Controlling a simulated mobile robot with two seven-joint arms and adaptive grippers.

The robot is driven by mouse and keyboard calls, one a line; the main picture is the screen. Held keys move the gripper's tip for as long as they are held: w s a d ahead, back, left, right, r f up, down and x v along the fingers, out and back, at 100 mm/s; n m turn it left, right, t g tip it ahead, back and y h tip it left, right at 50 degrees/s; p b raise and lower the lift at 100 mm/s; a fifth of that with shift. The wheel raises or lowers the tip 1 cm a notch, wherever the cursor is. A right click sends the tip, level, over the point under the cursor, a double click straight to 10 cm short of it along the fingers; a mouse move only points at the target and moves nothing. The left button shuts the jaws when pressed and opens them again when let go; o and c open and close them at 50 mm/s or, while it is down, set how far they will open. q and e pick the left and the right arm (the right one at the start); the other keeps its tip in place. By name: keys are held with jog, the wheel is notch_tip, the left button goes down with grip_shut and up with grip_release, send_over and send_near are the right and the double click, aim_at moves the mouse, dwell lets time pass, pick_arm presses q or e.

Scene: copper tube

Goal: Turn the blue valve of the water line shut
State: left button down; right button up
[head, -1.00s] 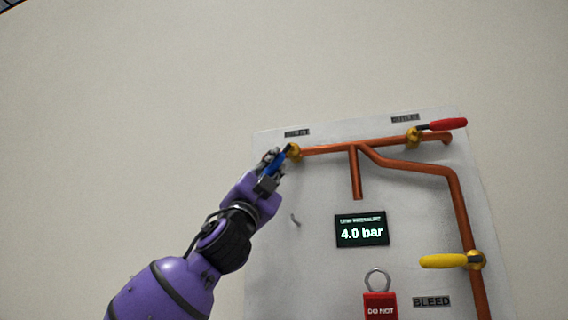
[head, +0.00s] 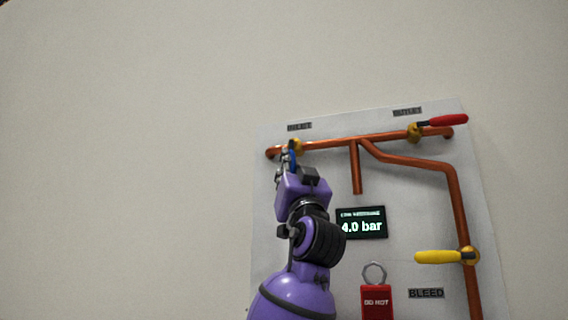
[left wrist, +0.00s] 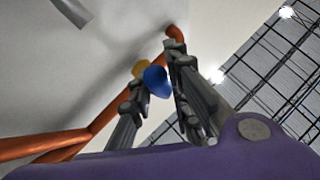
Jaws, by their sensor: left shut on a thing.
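The blue valve handle (head: 292,160) hangs from its brass valve body (head: 297,146) near the left end of the top copper pipe, below the inlet label. My left gripper (head: 288,158) is shut on the blue handle, and its fingers and wrist hide much of it. In the left wrist view the blue handle (left wrist: 156,80) shows end-on between the two fingers of my left gripper (left wrist: 158,88), with the brass body (left wrist: 140,68) behind it. My right gripper is in neither view.
A red-handled valve (head: 447,120) sits at the top right under the outlet label, and a yellow-handled valve (head: 440,257) at the lower right. A display (head: 361,224) reads 4.0 bar. A red tag (head: 376,300) with a ring is below. The wall left of the panel is bare.

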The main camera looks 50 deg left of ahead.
pick_arm(q)
jog(key=shift+w+d+f+n+g, duration=0.1)
jog(key=shift+w+d+n+g, duration=0.1)
jog(key=shift+n+g, duration=0.65)
jog(key=c, duration=1.6)
grip_release()
jog(key=shift+c, duration=0.2)
jog(key=v, duration=1.2)
jog(key=shift+w+a+f, duration=0.1)
